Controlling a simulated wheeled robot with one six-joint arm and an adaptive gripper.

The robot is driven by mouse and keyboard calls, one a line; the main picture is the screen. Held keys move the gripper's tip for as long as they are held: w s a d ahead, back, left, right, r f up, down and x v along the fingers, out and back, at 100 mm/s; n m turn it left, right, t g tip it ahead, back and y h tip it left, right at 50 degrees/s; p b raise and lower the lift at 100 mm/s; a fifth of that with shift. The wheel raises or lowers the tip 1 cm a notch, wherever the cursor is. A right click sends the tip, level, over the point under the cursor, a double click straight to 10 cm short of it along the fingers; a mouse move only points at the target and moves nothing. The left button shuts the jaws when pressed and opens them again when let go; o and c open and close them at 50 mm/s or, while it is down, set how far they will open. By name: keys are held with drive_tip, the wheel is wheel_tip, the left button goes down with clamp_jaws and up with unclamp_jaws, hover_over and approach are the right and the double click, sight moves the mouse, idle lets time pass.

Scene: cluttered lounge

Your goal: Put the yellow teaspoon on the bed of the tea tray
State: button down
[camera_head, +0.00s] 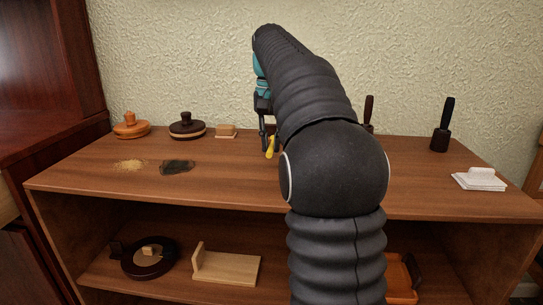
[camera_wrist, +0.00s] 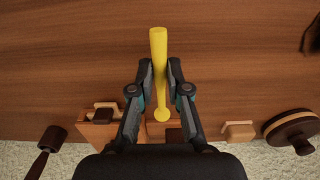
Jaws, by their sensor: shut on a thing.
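The yellow teaspoon (camera_wrist: 159,50) is held between the fingertips of my gripper (camera_wrist: 160,68) in the wrist view. Its wider end points away from the wall, and a small rounded end lies between the fingers. In the head view the spoon (camera_head: 270,149) shows as a small yellow piece under my gripper (camera_head: 268,133), over the cabinet top. My arm hides much around it. I cannot tell for sure which thing is the tea tray; an orange tray-like thing (camera_head: 402,293) sits on the lower shelf, partly hidden by my arm.
On the cabinet top (camera_head: 230,178) are round lidded pieces (camera_head: 187,127), a small block (camera_head: 226,130), a tan grain pile (camera_head: 130,165), a dark patch (camera_head: 177,167), a dark-handled tool (camera_head: 440,135) and white cards (camera_head: 478,180). A brown handled box (camera_wrist: 97,132) stands near the wall.

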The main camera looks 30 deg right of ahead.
sight(271, 167)
drive_tip(key=shift+f+b, duration=0.5)
drive_tip(key=shift+f, duration=1.5)
drive_tip(key=shift+f, duration=0.15)
drive_tip(key=c, duration=1.1)
unclamp_jaws()
drive_tip(key=shift+c, duration=0.2)
wheel_tip(271, 167, up, 12)
drive_tip(key=p, duration=0.3)
drive_tip(key=shift+f, duration=0.1)
drive_tip(key=shift+r, duration=0.25)
